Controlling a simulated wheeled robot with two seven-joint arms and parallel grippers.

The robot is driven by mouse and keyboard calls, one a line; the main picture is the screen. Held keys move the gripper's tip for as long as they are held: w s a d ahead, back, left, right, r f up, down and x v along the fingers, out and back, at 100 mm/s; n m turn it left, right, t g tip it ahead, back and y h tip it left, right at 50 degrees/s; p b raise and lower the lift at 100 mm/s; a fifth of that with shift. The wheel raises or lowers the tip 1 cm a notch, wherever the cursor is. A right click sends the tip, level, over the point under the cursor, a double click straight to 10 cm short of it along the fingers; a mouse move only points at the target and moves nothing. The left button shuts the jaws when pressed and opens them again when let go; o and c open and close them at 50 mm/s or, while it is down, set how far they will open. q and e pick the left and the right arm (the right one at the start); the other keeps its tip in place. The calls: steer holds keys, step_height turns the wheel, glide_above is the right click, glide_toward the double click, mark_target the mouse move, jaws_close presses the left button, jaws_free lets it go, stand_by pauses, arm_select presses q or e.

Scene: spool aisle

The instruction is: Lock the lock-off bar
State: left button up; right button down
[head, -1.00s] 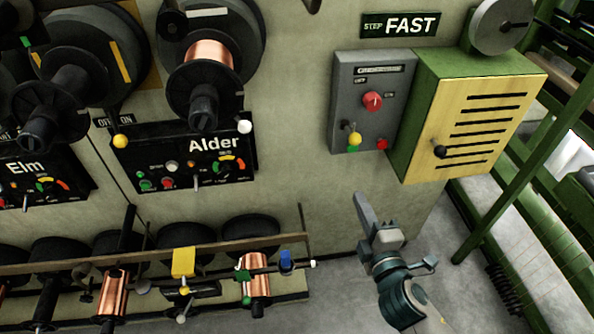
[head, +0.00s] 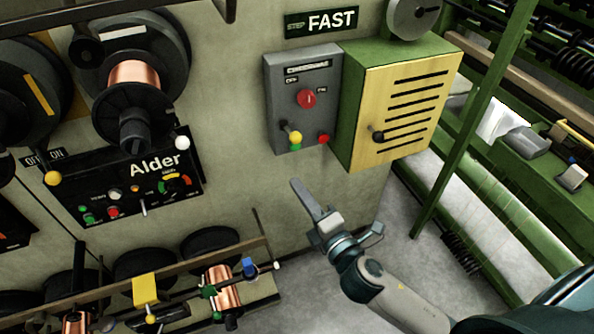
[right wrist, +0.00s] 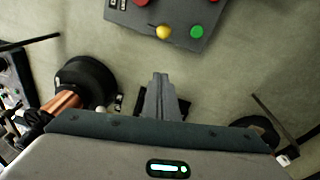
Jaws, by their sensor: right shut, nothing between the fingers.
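My right gripper (head: 300,188) is shut and empty. Its fingers point up toward the wall, below the grey control box (head: 275,88), and appear apart from it. The box carries a red rotary switch (head: 306,98) marked off and on, a small lever with a yellow knob (head: 295,138), and green and red buttons. In the right wrist view the shut fingers (right wrist: 159,80) point toward the yellow knob (right wrist: 163,32), with a gap between them in the picture. I cannot tell for sure which part is the lock-off bar. My left gripper is not in view.
A yellow-fronted green cabinet (head: 405,103) adjoins the box's right side. The Alder panel (head: 120,180) and a large spool (head: 135,72) are at left. A rail (head: 120,272) with clamps and copper spools runs along the lower left. A green post (head: 470,130) stands at right.

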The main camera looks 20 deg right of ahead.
mark_target(290, 132)
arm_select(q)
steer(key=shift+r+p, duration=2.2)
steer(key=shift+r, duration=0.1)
arm_select(e)
steer(key=w+d+r, duration=0.1)
steer(key=w+d, duration=0.1)
steer(key=w, duration=0.9)
steer(key=shift+r, duration=0.1)
